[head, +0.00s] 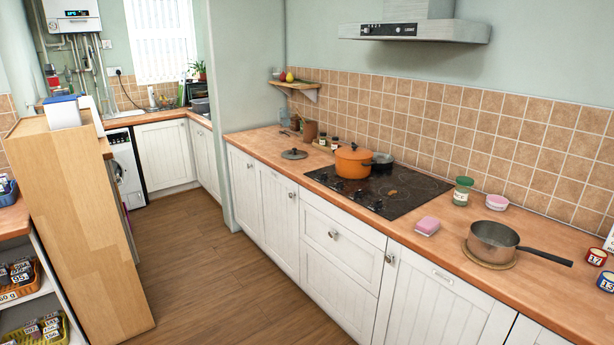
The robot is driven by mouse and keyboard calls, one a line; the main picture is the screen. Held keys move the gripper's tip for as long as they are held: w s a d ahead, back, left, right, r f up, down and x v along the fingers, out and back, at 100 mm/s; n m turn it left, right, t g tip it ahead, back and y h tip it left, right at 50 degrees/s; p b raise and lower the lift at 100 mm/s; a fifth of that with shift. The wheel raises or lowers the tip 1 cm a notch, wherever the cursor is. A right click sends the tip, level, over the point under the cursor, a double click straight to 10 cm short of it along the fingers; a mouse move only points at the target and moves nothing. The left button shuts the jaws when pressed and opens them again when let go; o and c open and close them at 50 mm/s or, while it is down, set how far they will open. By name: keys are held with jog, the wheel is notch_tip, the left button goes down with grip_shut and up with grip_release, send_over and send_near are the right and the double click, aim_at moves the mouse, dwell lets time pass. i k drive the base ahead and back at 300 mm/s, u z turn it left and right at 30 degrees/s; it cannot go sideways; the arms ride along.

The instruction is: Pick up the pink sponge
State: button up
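The pink sponge (427,226) is a small block with a pale lower layer. It lies flat on the wooden countertop (540,290), near the front edge and just right of the black hob. Nothing covers it. My gripper does not show in the head view, so its place and state are not visible.
Right of the sponge, a steel saucepan (492,241) rests on a round mat, its handle pointing right. Behind are a green-lidded jar (462,191) and a pink tub (497,202). An orange pot (353,162) stands on the hob (380,187). The wooden floor (215,285) before the cabinets is clear.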

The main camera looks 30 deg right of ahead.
aim_at(427, 226)
jog(key=z, duration=0.95)
